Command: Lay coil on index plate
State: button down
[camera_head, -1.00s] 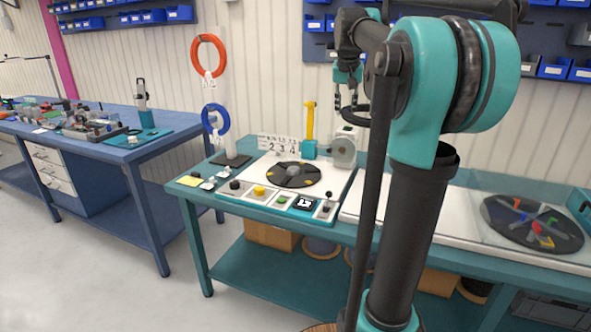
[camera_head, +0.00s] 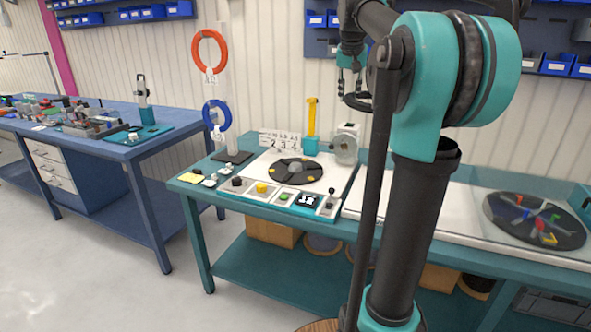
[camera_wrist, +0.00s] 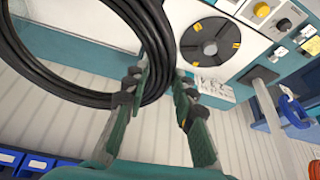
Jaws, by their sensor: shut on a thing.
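A black cable coil (camera_wrist: 75,85) fills the upper left of the wrist view. My gripper (camera_wrist: 160,85) is shut on the coil's side, with a finger on each side of the strands. In the head view the coil (camera_head: 356,103) hangs below my gripper (camera_head: 350,78), partly hidden by my arm. The index plate (camera_head: 298,177) is a dark round disc with yellow marks and a grey hub, on the white top of the teal bench. It also shows in the wrist view (camera_wrist: 210,52), apart from the coil. The coil is up in the air, right of the plate in the head view.
A stand behind the plate's left holds a red coil (camera_head: 196,50) and a blue coil (camera_head: 207,112). A yellow post (camera_head: 312,115) and a grey device (camera_head: 346,148) stand behind the plate. Buttons (camera_head: 262,188) line its front. A second disc (camera_head: 505,222) lies at right.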

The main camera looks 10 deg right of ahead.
jog(key=shift+r, duration=3.45)
jog(key=shift+s, duration=0.1)
